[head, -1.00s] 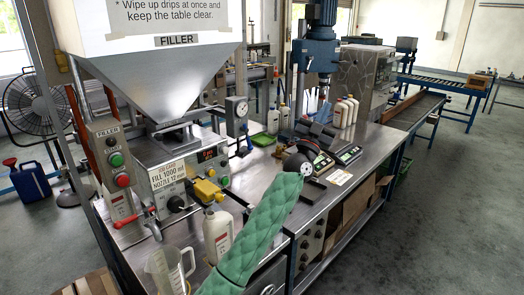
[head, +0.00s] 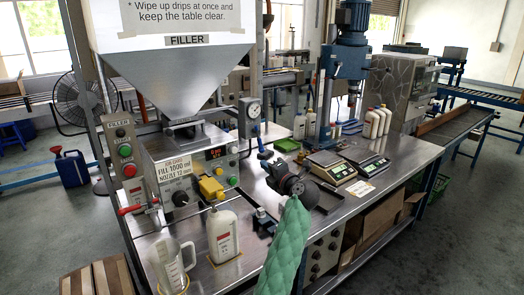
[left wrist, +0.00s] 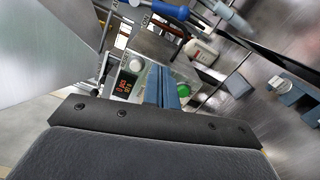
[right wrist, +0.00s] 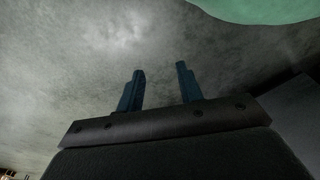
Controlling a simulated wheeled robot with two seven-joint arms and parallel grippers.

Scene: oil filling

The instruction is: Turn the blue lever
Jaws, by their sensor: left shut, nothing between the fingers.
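The blue lever (head: 264,155) is at the foot of the gauge's pipe, right of the filler's control box. In the left wrist view its blue grip (left wrist: 172,8) shows at the top edge, beside a white label reading ON. My left gripper (head: 271,169) is just to the right of and below the lever in the head view. Its blue fingers (left wrist: 172,88) are shut and empty, with the grip beyond their tips; whether they touch it I cannot tell. My right gripper (right wrist: 160,88) is open and empty over plain grey floor, outside the head view.
A white bottle (head: 222,236) and a clear jug (head: 170,262) stand on the steel bench in front of the filler. A yellow part (head: 211,188) sits above the bottle. A small clamp block (head: 264,218) is near my left arm. Scales (head: 331,166) stand to the right.

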